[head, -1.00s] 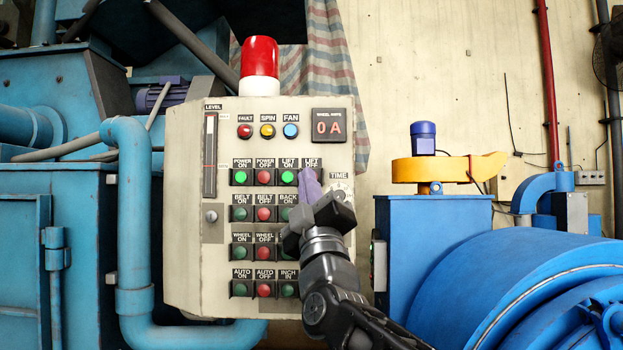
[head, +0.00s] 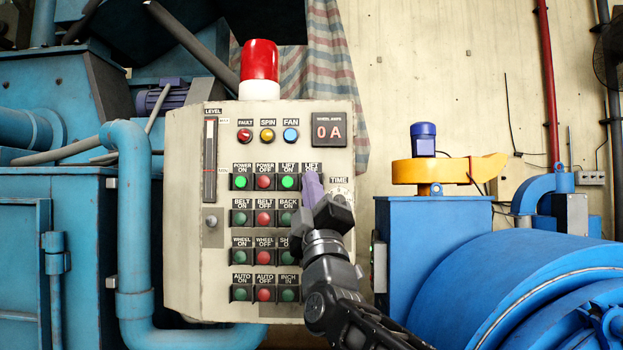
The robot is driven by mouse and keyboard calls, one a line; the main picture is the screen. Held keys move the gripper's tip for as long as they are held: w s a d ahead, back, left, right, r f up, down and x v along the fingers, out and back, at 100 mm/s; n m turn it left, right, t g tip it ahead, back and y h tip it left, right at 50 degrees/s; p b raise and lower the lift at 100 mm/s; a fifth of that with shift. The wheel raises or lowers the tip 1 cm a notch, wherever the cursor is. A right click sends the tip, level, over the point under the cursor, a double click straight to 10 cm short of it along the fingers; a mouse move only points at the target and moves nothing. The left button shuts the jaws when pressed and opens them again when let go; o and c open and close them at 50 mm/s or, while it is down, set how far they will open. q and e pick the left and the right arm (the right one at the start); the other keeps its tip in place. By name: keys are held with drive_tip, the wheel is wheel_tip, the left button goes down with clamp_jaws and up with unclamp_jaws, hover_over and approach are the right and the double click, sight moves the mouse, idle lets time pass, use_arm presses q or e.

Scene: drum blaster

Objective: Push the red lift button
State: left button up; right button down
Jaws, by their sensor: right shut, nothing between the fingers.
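The control panel (head: 188,270) stands upright in front of me, with rows of labelled green and red buttons. The red lift button, under the "LIFT OFF" label (head: 311,168), is hidden behind the purple fingers of my right gripper (head: 312,186). The gripper is shut and empty, with its fingertips just at that button's place; I cannot tell whether they touch it. The green lift-on button (head: 288,182), directly to the left, is lit. My left gripper is not in view.
The power-on button (head: 240,182) is lit green. A red beacon (head: 260,60) tops the panel. A wheel amps display (head: 328,131) reads 0 A. A blue pipe (head: 133,220) runs close to the panel's left, and a blue machine (head: 430,250) stands to the right.

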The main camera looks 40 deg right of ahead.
drive_tip(key=shift+w+d+p, duration=0.65)
drive_tip(key=shift+w+d, duration=0.25)
drive_tip(key=shift+w, duration=0.25)
drive_tip(key=shift+w+d+p, duration=0.6)
drive_tip(key=shift+w+d, duration=0.3)
drive_tip(key=shift+w, duration=0.25)
drive_tip(key=shift+w, duration=0.1)
drive_tip(key=shift+w+d, duration=0.25)
drive_tip(key=shift+w+d+p, duration=0.25)
drive_tip(key=shift+w+p, duration=0.05)
drive_tip(key=shift+p, duration=0.05)
idle(1.1)
idle(0.3)
drive_tip(key=shift+s+a+b, duration=0.5)
drive_tip(key=shift+s+b, duration=0.15)
drive_tip(key=shift+b, duration=0.15)
